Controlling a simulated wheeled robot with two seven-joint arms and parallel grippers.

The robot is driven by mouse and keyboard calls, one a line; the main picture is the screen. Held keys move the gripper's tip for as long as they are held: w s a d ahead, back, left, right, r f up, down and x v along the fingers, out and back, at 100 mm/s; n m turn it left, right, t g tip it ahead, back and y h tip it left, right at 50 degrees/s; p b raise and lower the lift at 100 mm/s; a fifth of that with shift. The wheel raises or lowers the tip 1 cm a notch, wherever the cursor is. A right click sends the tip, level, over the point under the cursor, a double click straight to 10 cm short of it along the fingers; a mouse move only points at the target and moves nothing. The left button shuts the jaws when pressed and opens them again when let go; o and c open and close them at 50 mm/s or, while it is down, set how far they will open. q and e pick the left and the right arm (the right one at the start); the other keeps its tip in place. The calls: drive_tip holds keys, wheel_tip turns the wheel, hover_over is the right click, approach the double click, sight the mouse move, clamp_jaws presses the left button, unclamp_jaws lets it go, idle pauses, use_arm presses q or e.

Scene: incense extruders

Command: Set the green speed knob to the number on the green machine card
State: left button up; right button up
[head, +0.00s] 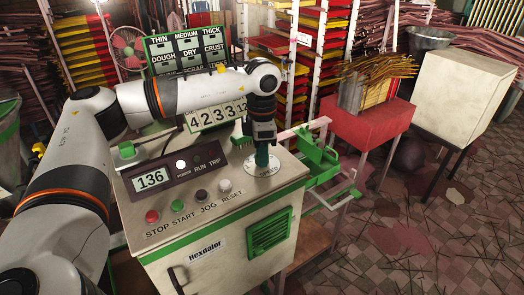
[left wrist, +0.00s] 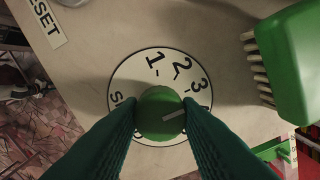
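The green speed knob (left wrist: 160,113) sits on a white round dial (left wrist: 150,58) with numbers 1, 2 and 3 readable; the rest is covered by my fingers. Its white pointer line points right, just past the 3. My left gripper (left wrist: 160,108) has one finger on each side of the knob and appears shut on it. In the head view my left gripper (head: 262,152) points straight down at the SPEED dial (head: 284,168).
The machine panel (head: 165,228) has a display (head: 151,179) reading 136 and a row of buttons (head: 177,205). A green brush-like part (left wrist: 295,65) stands close right of the dial. A red stand (head: 375,122) with incense sticks is at the right.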

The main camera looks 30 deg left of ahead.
use_arm(q)
drive_tip(key=shift+c, duration=0.5)
drive_tip(key=n+b, duration=0.1)
drive_tip(key=n, duration=0.1)
drive_tip(key=shift+n, duration=0.4)
drive_tip(key=shift+n+b, duration=0.6)
drive_tip(key=shift+n, duration=1.3)
drive_tip(key=shift+r, duration=0.1)
drive_tip(key=o, duration=1)
